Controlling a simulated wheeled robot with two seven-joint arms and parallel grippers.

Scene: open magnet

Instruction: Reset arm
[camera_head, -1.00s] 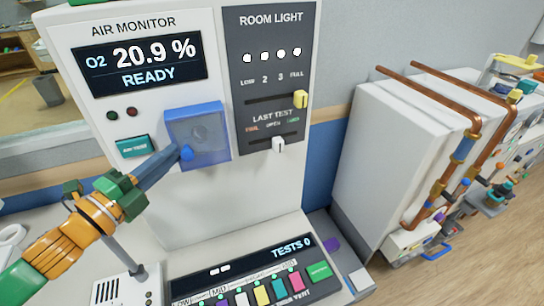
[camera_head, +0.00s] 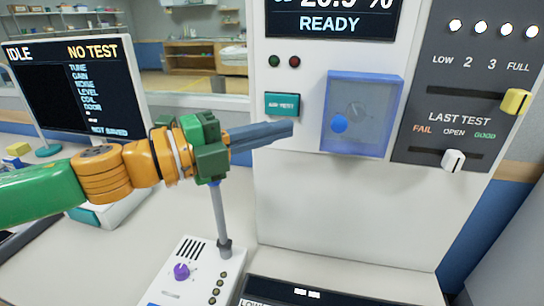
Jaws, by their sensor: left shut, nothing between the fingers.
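My left gripper (camera_head: 291,129) is at the end of the green and orange arm from the left. Its grey fingers are together, with nothing seen between them. The fingertips are just below the teal button (camera_head: 282,104) on the white air monitor panel (camera_head: 345,220) in the picture; I cannot tell whether they touch the panel. To their right is a translucent blue cover (camera_head: 363,95) with a round blue knob (camera_head: 339,124). The monitor's screen (camera_head: 335,20) reads READY. My right gripper is not in view.
A microphone-like stalk (camera_head: 220,210) rises from a white box with a purple knob (camera_head: 181,271) below the arm. A screen reading NO TEST (camera_head: 70,85) stands at the left. The room light panel (camera_head: 460,80) is at the right. The white desk (camera_head: 120,265) has free room at lower left.

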